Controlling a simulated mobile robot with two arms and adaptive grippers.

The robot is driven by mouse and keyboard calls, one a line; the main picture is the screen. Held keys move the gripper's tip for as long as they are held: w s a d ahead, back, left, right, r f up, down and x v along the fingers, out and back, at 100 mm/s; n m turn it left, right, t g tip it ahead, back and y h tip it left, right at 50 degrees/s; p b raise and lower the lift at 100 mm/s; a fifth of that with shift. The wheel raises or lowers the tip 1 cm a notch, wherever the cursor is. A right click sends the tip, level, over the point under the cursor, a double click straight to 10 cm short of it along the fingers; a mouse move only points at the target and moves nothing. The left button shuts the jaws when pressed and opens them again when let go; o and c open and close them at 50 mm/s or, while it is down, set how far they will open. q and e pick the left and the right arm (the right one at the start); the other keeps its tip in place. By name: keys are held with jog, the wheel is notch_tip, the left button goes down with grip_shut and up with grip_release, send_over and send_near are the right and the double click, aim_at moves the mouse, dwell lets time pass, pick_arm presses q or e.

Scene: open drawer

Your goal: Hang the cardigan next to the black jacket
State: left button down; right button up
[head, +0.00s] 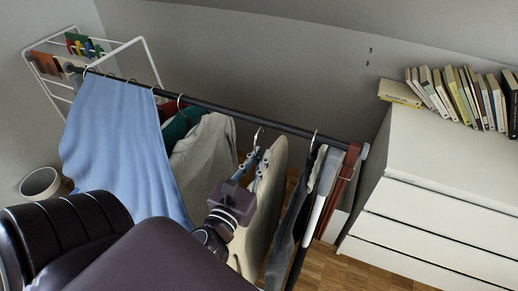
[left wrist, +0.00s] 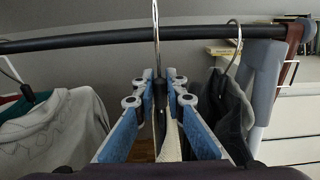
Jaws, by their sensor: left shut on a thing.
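A beige garment, apparently the cardigan (head: 267,208), is on a hanger; its cream edge also shows in the left wrist view (left wrist: 171,140). My left gripper (head: 256,172) is shut on this hanger's neck just below the rail, with its blue fingers (left wrist: 160,95) on either side. The hanger hook (left wrist: 156,30) reaches above the black rail (left wrist: 90,40); I cannot tell whether it bears on the rail. The black jacket (head: 295,218) hangs immediately right of the cardigan, its hook (left wrist: 236,38) over the rail. My right gripper is not in view.
Left on the rail hang a grey printed top (head: 205,155), a green garment (head: 180,127) and a light blue cloth (head: 115,140). Right of the jacket are a grey item (head: 325,180) and a brown strap (head: 346,180). A white dresser (head: 440,160) with books stands right.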

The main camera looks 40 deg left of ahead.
pick_arm(q)
jog(key=shift+p+x, duration=0.4)
jog(key=shift+x, duration=0.8)
jog(key=shift+r+p+x, duration=0.2)
jog(key=shift+p+x, duration=0.15)
jog(key=shift+x, duration=0.55)
jog(key=shift+p+x, duration=0.35)
jog(key=shift+x, duration=1.55)
jog(key=shift+f+b, duration=1.2)
jog(key=shift+f, duration=0.2)
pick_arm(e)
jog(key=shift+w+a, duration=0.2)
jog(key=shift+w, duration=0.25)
